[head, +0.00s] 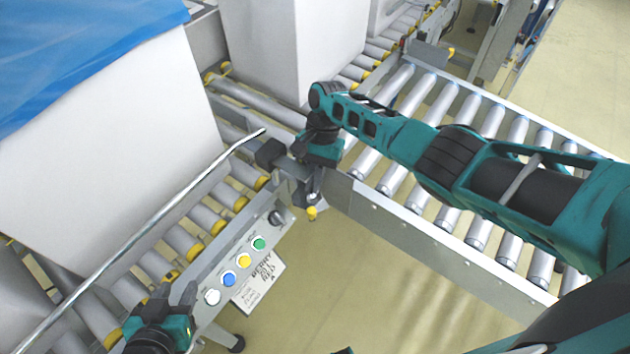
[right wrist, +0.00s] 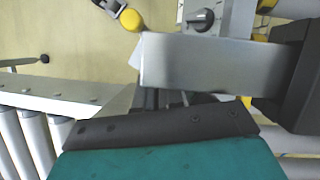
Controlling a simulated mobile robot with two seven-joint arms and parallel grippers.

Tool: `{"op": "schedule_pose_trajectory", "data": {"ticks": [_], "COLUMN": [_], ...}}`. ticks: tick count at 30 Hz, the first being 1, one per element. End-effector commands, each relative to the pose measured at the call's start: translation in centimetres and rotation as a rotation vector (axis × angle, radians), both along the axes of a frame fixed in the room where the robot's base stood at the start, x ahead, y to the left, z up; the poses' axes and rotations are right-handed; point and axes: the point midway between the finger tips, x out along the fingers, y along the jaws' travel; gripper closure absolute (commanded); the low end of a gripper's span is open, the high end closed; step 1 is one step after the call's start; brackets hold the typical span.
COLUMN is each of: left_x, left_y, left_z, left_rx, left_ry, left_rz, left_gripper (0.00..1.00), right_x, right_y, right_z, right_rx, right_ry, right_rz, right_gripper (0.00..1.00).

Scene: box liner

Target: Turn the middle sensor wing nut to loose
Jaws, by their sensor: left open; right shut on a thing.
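My right gripper (head: 308,192) reaches down at the conveyor corner, beside a grey bracket arm (head: 287,166) with a dark block (head: 270,152) at its end. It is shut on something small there. I take this to be the middle sensor wing nut, but fingers and bracket hide it in both views. In the right wrist view the grey bracket arm (right wrist: 210,75) crosses just beyond the dark finger (right wrist: 160,127). A yellow round cap (head: 312,213) shows just below the fingers. My left gripper (head: 172,296) is open and empty at the lower left, near the control panel.
A control panel (head: 222,254) with coloured buttons and a dark selector knob (head: 277,218) is left of the right gripper. A long metal guide rod (head: 150,236) runs beside a large white box (head: 110,130). A roller conveyor (head: 470,170) lies under my right arm. The floor in front is clear.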

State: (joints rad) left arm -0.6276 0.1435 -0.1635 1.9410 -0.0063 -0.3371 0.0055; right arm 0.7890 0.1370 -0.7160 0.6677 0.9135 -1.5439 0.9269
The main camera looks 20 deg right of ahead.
Motion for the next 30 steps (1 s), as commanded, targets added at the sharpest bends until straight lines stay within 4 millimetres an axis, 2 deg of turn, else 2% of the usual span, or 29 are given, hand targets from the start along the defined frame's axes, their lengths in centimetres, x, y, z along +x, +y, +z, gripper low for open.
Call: {"op": "schedule_pose_trajectory", "data": {"ticks": [12, 27, 28, 30], "left_x": [-0.02, 0.07, 0.09, 0.16], "left_y": [-0.04, 0.00, 0.01, 0.01], "left_z": [-0.91, -0.88, -0.87, -0.83], "left_rx": [0.000, 0.000, 0.000, 0.000], "left_ry": [0.001, -0.002, -0.002, -0.004], "left_rz": [-0.001, 0.000, 0.001, 0.001], "left_gripper": [0.57, 0.57, 0.57, 0.57], "right_x": [0.04, 0.06, 0.06, 0.07], "right_y": [0.15, 0.14, 0.14, 0.15], "right_z": [-0.04, 0.01, 0.01, 0.01], "right_rx": [-0.001, -0.001, -0.001, 0.000], "right_ry": [0.002, 0.001, 0.001, 0.000], "right_rz": [0.168, 0.184, 0.184, 0.183], "right_gripper": [1.00, 1.00, 0.92, 0.85]}}
